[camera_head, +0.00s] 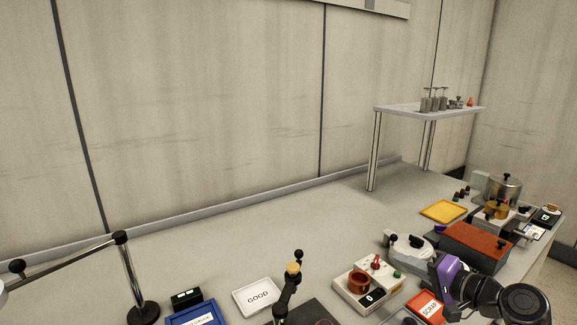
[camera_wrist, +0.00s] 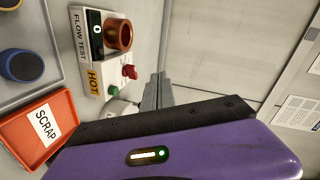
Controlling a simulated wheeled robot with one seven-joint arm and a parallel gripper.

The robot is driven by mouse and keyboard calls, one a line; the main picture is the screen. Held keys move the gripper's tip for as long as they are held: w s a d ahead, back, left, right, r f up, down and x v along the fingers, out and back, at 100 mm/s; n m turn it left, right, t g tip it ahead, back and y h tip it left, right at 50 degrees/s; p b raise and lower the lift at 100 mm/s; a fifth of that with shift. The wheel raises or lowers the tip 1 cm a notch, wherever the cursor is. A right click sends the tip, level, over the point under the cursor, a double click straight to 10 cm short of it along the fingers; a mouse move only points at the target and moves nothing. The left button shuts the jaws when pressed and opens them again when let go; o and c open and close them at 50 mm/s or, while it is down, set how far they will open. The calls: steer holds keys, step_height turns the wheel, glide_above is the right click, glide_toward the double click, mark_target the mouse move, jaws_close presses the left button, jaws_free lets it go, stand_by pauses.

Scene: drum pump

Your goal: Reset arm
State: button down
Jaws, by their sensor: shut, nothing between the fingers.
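My gripper (camera_wrist: 158,90) shows in the wrist view as two grey fingers pressed together beyond the purple housing. It is shut and empty. In the head view the purple housing of my gripper (camera_head: 445,272) is at the lower right, above the bench and near the red SCRAP tray (camera_head: 426,307). The fingertips are hard to make out there. The SCRAP tray also shows at the lower left of the wrist view (camera_wrist: 62,112). The white flow test station (camera_wrist: 92,50), with a copper-coloured cup (camera_wrist: 118,35) on it, lies to the left of the fingers in that view.
A white GOOD tray (camera_head: 258,297), a blue tray (camera_head: 192,315) and a black lamp stand (camera_head: 146,308) are on the bench. A red-brown box (camera_head: 478,240) and a yellow tray (camera_head: 443,211) stand at the right. The back middle of the bench (camera_head: 290,225) is clear.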

steer(key=s+d+f+h, duration=0.1)
steer(key=s+f+h, duration=0.1)
steer(key=s+d+f+t+h, duration=0.1)
steer(key=s+f+h, duration=0.1)
steer(key=f, duration=0.1)
steer(key=s+d+f+t+h, duration=0.1)
steer(key=s+d+f+h, duration=0.1)
steer(key=f, duration=0.1)
steer(key=shift+s+d+m, duration=0.1)
steer(key=shift+s+m, duration=0.05)
steer(key=shift+m, duration=0.25)
steer(key=s+f+h, duration=0.1)
steer(key=s, duration=0.2)
steer(key=s+f+h, duration=0.1)
steer(key=s, duration=0.2)
steer(key=s+f+n+t+h, duration=0.1)
steer(key=s, duration=0.2)
steer(key=shift+d, duration=0.1)
steer(key=s+a+r+n, duration=0.1)
steer(key=s+a, duration=0.3)
steer(key=s, duration=0.9)
steer(key=s+a+r+n, duration=0.1)
steer(key=s+a+n, duration=0.3)
steer(key=s, duration=0.9)
steer(key=s+a+r+n+g, duration=0.1)
steer(key=s+a, duration=0.3)
steer(key=s, duration=0.9)
steer(key=shift+a+r+n+y, duration=0.15)
steer(key=shift+r+n+y, duration=0.25)
steer(key=shift+n, duration=0.3)
